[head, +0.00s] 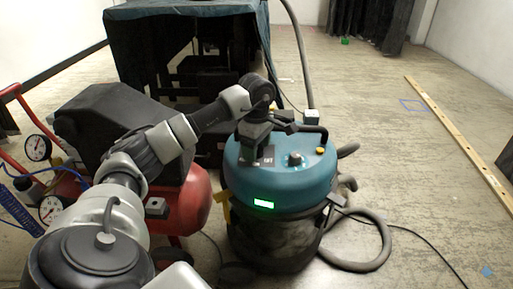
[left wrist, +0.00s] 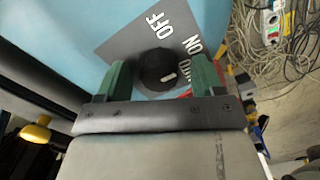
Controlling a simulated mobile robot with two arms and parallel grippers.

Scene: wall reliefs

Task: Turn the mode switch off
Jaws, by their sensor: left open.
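The mode switch is a round black knob (left wrist: 157,70) with a short white mark, on a grey plate (left wrist: 128,48) lettered OFF and ON, with a third, partly hidden word. The white mark sits on the knob's lower right, away from OFF; its exact setting is unclear. My left gripper (left wrist: 161,77) is open, with one green finger on each side of the knob; I cannot tell whether they touch it. In the head view my left gripper (head: 254,158) points down onto the teal vacuum's top (head: 305,180) and hides the knob. My right gripper is not in view.
A second knob (head: 296,158) and a yellow button (head: 320,150) are on the vacuum top, right of the gripper. A red compressor (head: 190,205) stands at left under my arm. A hose (head: 375,262) loops on the floor. A draped table (head: 140,45) stands behind.

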